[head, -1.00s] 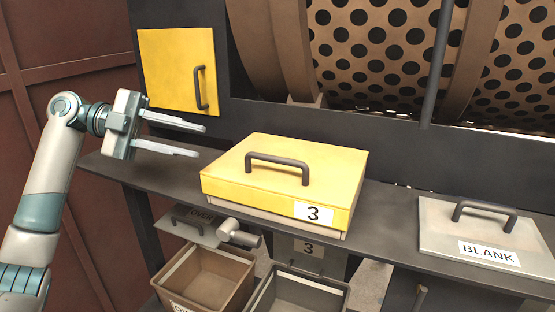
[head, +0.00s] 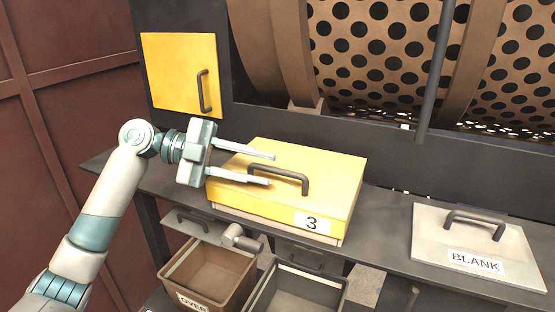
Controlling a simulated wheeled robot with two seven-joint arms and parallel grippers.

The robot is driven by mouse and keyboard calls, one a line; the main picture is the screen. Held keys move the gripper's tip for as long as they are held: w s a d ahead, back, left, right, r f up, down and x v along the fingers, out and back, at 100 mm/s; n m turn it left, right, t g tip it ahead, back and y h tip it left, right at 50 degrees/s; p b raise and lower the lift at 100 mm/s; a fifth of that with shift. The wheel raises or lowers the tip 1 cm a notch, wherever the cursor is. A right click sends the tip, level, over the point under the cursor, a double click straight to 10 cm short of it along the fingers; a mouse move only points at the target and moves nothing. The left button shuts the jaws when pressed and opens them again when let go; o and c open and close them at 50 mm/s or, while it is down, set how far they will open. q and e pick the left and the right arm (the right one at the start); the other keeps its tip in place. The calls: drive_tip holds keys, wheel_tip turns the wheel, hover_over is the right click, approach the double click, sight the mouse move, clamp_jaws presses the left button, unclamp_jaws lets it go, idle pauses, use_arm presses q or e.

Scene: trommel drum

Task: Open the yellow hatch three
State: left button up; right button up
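The yellow hatch (head: 320,171) labelled 3 lies flat and closed on the dark grey shelf. Its dark bar handle (head: 285,175) rises from the top face. My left gripper (head: 272,169) comes in from the left over the hatch's left part. My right gripper is not in view.
A grey hatch marked BLANK (head: 428,240) lies at the right of the shelf. A yellow door (head: 172,75) is on the panel behind. Below stand an open brown bin marked OVER (head: 246,287) and a grey bin (head: 262,300). The perforated drum (head: 385,50) is behind.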

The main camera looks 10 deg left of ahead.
sight(271, 169)
use_arm(q)
drive_tip(key=p+x, duration=0.1)
drive_tip(key=x, duration=0.2)
drive_tip(key=shift+d, duration=0.3)
drive_tip(key=shift+d+f+p, duration=0.15)
drive_tip(key=shift+d+p, duration=0.2)
drive_tip(key=shift+d, duration=0.05)
clamp_jaws()
